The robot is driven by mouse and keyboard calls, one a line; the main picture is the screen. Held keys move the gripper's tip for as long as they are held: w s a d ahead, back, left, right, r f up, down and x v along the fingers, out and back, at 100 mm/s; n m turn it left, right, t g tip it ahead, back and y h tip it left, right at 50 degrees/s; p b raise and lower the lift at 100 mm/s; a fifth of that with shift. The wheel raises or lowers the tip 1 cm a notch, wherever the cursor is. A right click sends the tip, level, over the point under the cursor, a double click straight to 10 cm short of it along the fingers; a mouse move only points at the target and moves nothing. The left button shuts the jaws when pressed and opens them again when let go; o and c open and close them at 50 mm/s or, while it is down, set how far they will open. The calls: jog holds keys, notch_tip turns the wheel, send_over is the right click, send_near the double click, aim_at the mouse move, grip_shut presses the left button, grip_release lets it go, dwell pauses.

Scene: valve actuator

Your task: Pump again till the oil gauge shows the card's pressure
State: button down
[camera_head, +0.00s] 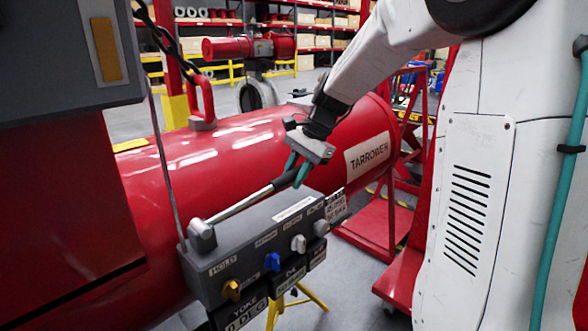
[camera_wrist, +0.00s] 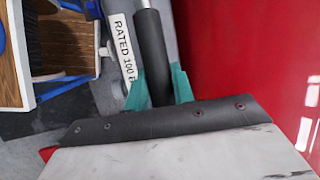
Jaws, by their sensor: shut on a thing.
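The pump lever (camera_head: 245,204) is a silver rod with a black grip. It rises at a slant from a silver pivot block (camera_head: 201,236) on the left end of a grey control block (camera_head: 230,262). My gripper (camera_head: 300,170), with green fingers, is shut on the black grip. In the wrist view the black grip (camera_wrist: 152,60) runs between the green fingers (camera_wrist: 158,88). A white label (camera_wrist: 122,48) beside it reads "RATED 100" and is partly covered. I cannot make out an oil gauge face or a pressure card in either view.
The control block carries a yellow knob (camera_head: 231,290), a blue knob (camera_head: 272,262) and a white knob (camera_head: 298,243). A large red cylinder (camera_head: 250,150) lies behind it. A chain (camera_head: 170,45) hangs at upper left. Red stands and shelves are farther back.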

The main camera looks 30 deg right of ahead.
jog(key=c, duration=1.2)
grip_release()
jog(key=shift+r, duration=0.1)
jog(key=v, duration=0.7)
jog(key=shift+d+r, duration=0.15)
jog(key=shift+r, duration=0.15)
